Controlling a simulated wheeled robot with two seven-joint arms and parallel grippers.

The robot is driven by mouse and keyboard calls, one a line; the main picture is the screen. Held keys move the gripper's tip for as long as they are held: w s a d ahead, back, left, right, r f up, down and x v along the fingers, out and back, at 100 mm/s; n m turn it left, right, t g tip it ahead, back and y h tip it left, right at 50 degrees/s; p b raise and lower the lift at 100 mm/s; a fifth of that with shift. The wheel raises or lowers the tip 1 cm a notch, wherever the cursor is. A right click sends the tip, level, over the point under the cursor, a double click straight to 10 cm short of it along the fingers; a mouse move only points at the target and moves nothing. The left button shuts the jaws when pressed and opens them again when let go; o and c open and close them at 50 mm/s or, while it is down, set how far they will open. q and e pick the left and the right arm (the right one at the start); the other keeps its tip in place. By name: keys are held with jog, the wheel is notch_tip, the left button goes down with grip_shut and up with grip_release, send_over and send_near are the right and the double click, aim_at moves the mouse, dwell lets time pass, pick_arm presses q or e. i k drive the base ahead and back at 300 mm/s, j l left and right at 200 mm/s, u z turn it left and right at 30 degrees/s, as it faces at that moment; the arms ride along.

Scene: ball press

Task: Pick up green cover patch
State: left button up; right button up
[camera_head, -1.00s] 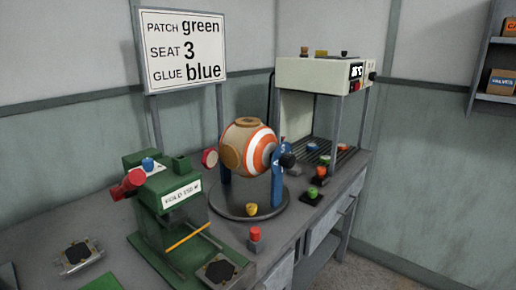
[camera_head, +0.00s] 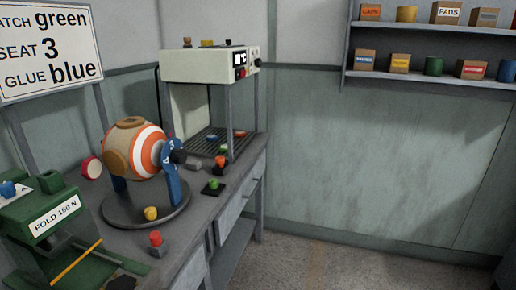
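A small green round piece (camera_head: 213,184) sits on a dark square base on the bench, right of the ball stand; I cannot tell for sure that it is the green cover patch. A sign (camera_head: 48,52) at the upper left reads patch green, seat 3, glue blue. An orange and white striped ball (camera_head: 136,150) with tan patches is held in a blue stand marked 3 on a round dark turntable (camera_head: 118,214). Neither of my grippers is in view.
A green press (camera_head: 45,228) labelled FOLD 150 N stands at the lower left. A red-topped grey block (camera_head: 156,243) and a yellow piece (camera_head: 151,214) are near the turntable. A cream heater box (camera_head: 205,64) stands behind. A wall shelf (camera_head: 430,78) holds boxes. The floor right is clear.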

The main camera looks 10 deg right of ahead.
aim_at(224, 147)
jog(key=i+l+u, duration=0.45)
jog(key=l, duration=0.2)
jog(key=i+l+u, duration=0.25)
jog(key=l, duration=0.15)
